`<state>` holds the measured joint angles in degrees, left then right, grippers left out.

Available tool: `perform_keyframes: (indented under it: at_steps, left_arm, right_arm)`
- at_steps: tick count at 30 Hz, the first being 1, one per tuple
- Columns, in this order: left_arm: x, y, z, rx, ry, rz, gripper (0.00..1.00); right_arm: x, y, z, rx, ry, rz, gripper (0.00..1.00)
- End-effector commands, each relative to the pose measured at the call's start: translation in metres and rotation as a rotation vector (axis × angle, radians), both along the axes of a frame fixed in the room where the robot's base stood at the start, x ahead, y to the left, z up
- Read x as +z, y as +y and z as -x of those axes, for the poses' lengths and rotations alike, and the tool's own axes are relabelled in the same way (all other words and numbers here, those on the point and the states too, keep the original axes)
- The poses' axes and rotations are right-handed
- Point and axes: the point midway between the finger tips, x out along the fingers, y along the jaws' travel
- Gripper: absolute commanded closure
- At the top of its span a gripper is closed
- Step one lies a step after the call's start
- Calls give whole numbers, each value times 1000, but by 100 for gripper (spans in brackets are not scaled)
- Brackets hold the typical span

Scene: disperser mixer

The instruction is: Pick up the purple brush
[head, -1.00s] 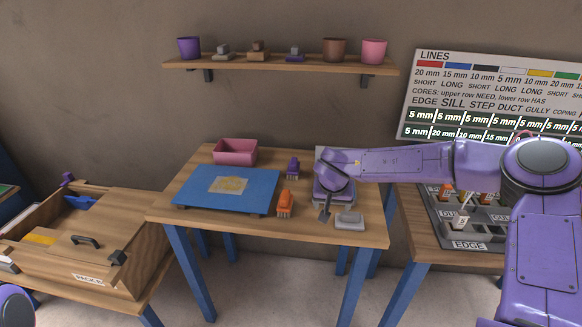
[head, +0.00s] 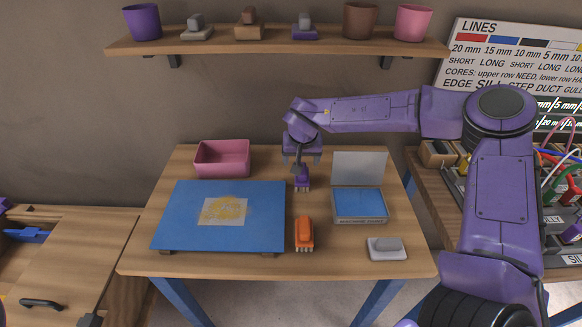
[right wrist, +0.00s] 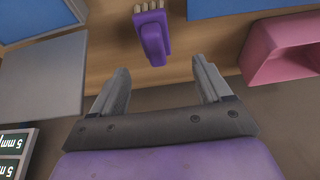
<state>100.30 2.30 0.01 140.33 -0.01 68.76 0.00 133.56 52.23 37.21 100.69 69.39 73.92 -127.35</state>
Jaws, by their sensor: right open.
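My right gripper (head: 302,161) is open and empty, just above and behind the brush. In the right wrist view the brush (right wrist: 153,42) lies ahead of the two spread fingers (right wrist: 160,70), roughly in line with the gap between them. No contact shows.
A tin with raised lid (head: 359,205) and a grey block (head: 387,248) are right. A shelf (head: 280,47) hangs above.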

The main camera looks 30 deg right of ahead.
Motion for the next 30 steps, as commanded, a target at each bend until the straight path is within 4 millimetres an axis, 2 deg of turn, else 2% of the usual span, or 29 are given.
perform_keyframes:
  at_steps: [6,11,15,19,25,26,30]
  left_arm:
    - [5,0,1,0,2,0,57]
    - [10,0,1,0,2,0,57]
    - [17,0,0,0,1,0,57]
    - [18,0,0,0,1,1,57]
    - [17,0,0,0,1,0,57]
    - [17,0,0,0,1,0,57]
    - [17,0,0,0,2,0,57]
  right_arm:
    - [-36,-7,-10,1,3,0,22]
    - [-56,-10,-18,3,7,0,22]
    - [-82,-13,-25,2,8,2,22]
    - [-94,-17,-30,0,4,1,22]
    - [-95,-17,-30,0,4,0,22]
    - [-95,-17,-30,0,4,0,29]
    - [-95,-17,-30,0,4,0,74]
